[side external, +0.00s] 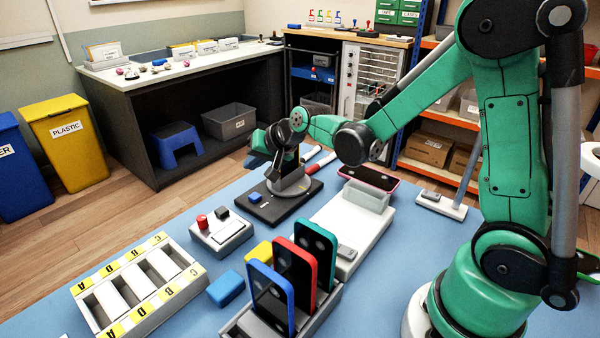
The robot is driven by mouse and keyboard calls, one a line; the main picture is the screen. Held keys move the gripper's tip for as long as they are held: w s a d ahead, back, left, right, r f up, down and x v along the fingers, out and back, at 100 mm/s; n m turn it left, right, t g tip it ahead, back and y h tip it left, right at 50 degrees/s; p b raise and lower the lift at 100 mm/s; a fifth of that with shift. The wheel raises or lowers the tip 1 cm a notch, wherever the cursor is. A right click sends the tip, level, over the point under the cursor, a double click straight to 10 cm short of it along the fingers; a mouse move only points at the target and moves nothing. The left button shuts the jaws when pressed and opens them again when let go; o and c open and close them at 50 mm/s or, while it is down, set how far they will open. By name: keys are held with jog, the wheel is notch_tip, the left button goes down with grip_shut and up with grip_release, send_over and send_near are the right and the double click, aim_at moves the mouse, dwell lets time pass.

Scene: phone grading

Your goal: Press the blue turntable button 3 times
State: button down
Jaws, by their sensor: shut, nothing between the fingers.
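The blue turntable button (254,197) sits at the front left corner of a dark flat base (272,211). A round grey turntable (297,187) stands on the same base, to the right of the button. My gripper (275,178) is shut and empty. It points down over the base, up and to the right of the button in the picture and apart from it. The gripper partly hides the turntable, and its exact height above the base is hard to tell.
A rack with blue, red and green phones (295,274) stands in front. A lettered sorting tray (178,257) and a box with a red button (202,221) lie to the left. A pink phone (368,178) lies on a white device at right.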

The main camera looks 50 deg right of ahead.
aim_at(257, 197)
jog(key=shift+r, duration=0.1)
notch_tip(257, 197, up, 4)
jog(key=shift+f, duration=0.2)
dwell(0.3)
jog(key=shift+f, duration=4.4)
jog(key=shift+f, duration=0.15)
jog(key=shift+f, duration=0.3)
